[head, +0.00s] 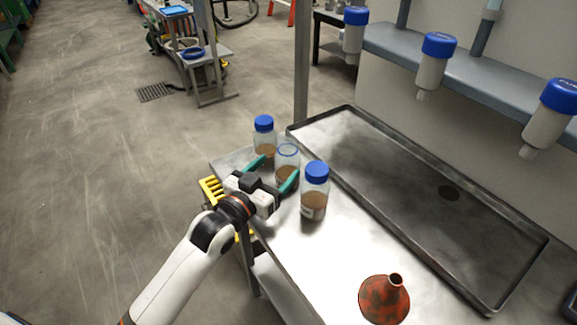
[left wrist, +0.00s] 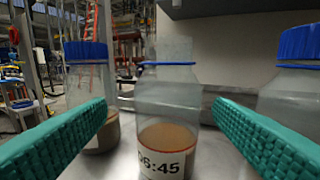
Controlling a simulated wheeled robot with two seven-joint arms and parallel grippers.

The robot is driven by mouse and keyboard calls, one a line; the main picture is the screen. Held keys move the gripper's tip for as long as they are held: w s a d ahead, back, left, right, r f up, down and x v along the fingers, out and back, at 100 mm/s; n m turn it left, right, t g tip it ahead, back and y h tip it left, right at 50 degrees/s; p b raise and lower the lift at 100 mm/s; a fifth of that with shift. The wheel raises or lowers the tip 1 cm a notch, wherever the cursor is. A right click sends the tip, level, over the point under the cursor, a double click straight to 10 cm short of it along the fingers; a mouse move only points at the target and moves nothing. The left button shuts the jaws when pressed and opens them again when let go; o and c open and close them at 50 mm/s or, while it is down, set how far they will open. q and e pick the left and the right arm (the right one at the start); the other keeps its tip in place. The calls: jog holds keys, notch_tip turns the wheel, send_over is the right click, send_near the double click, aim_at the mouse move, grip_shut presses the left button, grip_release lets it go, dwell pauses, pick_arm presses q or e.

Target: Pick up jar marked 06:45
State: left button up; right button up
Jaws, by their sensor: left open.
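The jar marked 06:45 (left wrist: 168,135) stands upright in the middle of the left wrist view, clear with brown contents and a blue ring at its neck, with no cap visible. In the head view this jar (head: 287,160) stands between two blue-capped jars. My left gripper (head: 273,172) is open, its teal fingers on either side of the 06:45 jar. In the left wrist view there is a visible gap between the jar and each finger. One capped jar (head: 264,137) stands behind to the left, another (head: 315,190) to the right. My right gripper is not seen.
The jars stand on a metal bench (head: 297,250) beside a shallow dark-rimmed tray (head: 400,165). A yellow rack (head: 211,190) is at the bench's left edge. Blue-topped dispensers (head: 433,65) hang from a shelf at the back.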

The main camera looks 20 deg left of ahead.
aim_at(292, 158)
pick_arm(q)
jog(key=x, duration=0.6)
jog(key=shift+d+f, duration=0.25)
jog(key=shift+d, duration=0.2)
jog(key=shift+s, duration=0.1)
jog(key=c, duration=1.1)
jog(key=shift+c, duration=0.3)
jog(key=shift+r, duration=0.15)
